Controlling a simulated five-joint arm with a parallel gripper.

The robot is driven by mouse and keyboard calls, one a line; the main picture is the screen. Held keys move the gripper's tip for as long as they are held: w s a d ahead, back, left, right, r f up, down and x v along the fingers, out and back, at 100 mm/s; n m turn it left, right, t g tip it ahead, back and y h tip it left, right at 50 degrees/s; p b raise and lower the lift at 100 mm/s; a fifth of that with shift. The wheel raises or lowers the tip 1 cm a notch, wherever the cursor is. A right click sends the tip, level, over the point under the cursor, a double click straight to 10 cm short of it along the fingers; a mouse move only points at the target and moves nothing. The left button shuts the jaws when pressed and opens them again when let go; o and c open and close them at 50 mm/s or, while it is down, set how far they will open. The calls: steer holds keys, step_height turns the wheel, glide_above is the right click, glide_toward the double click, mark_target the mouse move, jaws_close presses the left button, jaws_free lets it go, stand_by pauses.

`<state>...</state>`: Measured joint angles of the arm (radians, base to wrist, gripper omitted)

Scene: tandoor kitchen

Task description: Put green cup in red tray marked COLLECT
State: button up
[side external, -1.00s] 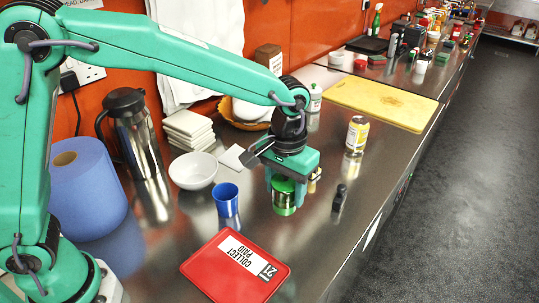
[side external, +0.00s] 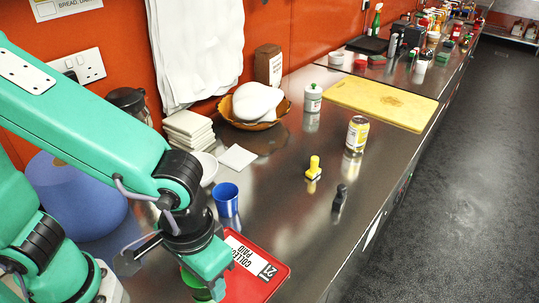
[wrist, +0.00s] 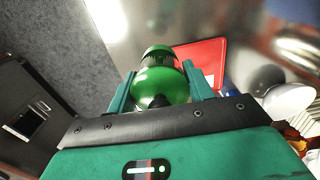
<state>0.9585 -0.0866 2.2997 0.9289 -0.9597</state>
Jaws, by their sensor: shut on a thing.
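My gripper (side external: 206,284) is shut on the shiny green cup (wrist: 163,84), which sits between the two fingers in the wrist view. In the side view only a small part of the cup shows, low in the frame. The red tray (side external: 262,285) with the white COLLECT label lies flat on the steel counter. My gripper covers its left part in the side view. In the wrist view the tray (wrist: 205,52) shows behind and to the right of the cup. I cannot tell how high the cup is above the tray.
A blue cup (side external: 225,200) stands just behind the tray. A yellow stamp-like object (side external: 314,168), a black object (side external: 340,198) and a yellow can (side external: 357,134) stand to the right.

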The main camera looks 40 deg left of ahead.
steer(key=shift+s, duration=0.15)
steer(key=shift+a, duration=0.1)
glide_above(235, 271)
step_height(235, 271, down, 7)
stand_by(0.4)
steer(key=shift+f, duration=2.05)
steer(key=shift+f, duration=0.15)
steer(key=o, duration=1.1)
